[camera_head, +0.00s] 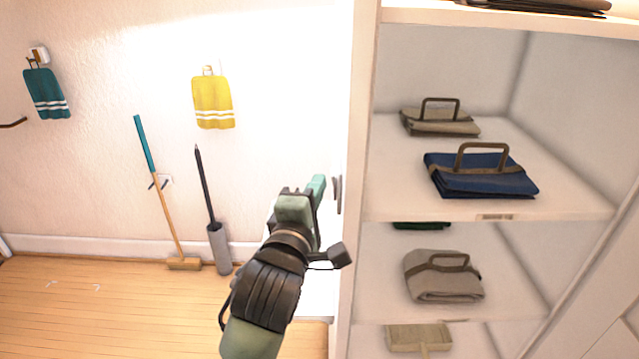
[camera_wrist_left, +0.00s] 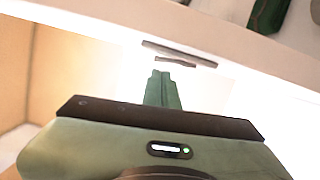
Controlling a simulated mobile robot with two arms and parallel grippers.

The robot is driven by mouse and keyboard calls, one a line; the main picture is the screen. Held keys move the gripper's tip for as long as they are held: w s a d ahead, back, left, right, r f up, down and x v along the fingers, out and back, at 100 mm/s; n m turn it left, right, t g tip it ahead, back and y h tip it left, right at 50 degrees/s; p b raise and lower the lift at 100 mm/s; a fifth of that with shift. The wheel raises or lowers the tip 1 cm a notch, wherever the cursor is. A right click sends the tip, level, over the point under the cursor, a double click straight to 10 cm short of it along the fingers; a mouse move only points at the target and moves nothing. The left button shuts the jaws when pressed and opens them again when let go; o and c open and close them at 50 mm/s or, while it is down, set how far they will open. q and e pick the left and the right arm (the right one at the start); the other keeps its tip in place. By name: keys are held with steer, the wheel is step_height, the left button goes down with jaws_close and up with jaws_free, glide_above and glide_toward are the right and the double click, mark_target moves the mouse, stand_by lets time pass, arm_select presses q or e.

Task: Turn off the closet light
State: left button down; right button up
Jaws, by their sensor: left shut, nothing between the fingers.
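My left gripper (camera_head: 318,186) is shut with nothing in it. It is raised close to the side panel of the white shelf unit (camera_head: 361,150). A small dark grey fitting (camera_head: 339,194) sits on that panel just right of the fingertips; I cannot tell whether it is a switch or a handle. In the left wrist view the shut fingers (camera_wrist_left: 163,80) point at a dark grey bar (camera_wrist_left: 180,54) on a pale edge, with a small gap seeming to show between them. Bright light fills the area around the fingers and the wall. My right gripper is not in view.
The shelves hold folded cloth bags, one blue (camera_head: 482,178) and one beige (camera_head: 440,279). A yellow towel (camera_head: 212,103) and a teal towel (camera_head: 46,94) hang on the wall. A broom (camera_head: 164,205) and a grey brush holder (camera_head: 219,248) stand below. The wooden floor at left is clear.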

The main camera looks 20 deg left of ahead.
arm_select(q)
steer(key=shift+w+d, duration=0.15)
steer(key=shift+d, duration=0.05)
steer(key=s+p, duration=0.2)
steer(key=s, duration=0.5)
steer(key=shift+s+d+m, duration=0.3)
steer(key=shift+s+d, duration=0.05)
steer(key=shift+s, duration=0.05)
stand_by(0.4)
stand_by(0.4)
